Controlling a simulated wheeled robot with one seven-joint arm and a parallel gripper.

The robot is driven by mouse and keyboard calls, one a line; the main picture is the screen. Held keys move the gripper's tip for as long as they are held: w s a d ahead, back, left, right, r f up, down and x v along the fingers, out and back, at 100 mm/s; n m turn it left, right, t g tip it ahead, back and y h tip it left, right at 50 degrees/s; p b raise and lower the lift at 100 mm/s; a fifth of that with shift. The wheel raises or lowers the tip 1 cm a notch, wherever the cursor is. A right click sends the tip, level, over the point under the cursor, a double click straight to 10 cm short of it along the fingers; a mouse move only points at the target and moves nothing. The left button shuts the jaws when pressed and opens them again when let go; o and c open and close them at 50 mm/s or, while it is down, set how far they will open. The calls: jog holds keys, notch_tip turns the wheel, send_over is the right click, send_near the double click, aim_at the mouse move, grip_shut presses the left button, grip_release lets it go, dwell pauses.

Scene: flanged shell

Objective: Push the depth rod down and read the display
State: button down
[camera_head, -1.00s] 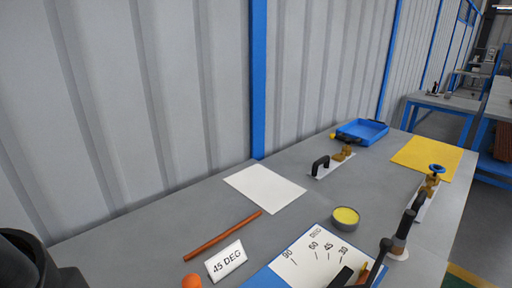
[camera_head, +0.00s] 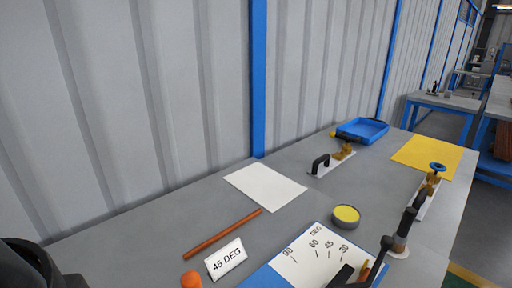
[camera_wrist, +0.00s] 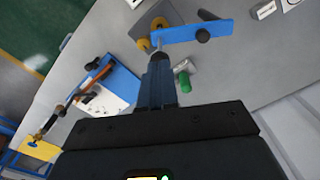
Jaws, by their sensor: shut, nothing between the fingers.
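My gripper (camera_wrist: 158,62) shows in the wrist view, shut and empty, with its dark fingers pointing up the picture. Just beyond its tips are a blue bar (camera_wrist: 185,32) with a black knob and two yellow round parts (camera_wrist: 150,35). I cannot tell whether the fingers touch any of these. A small green-ended cylinder (camera_wrist: 185,82) lies right of the fingers. I cannot single out the depth rod or a readable gauge display in either view. The gripper is not seen in the head view.
Bare bench surrounds the white sheet (camera_head: 264,187). A ribbed wall stands behind.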

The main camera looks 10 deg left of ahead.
jog(key=shift+f+b, duration=1.4)
jog(key=shift+f, duration=1.05)
jog(key=shift+r, duration=0.1)
jog(key=shift+r+p, duration=1)
jog(key=shift+p, duration=0.1)
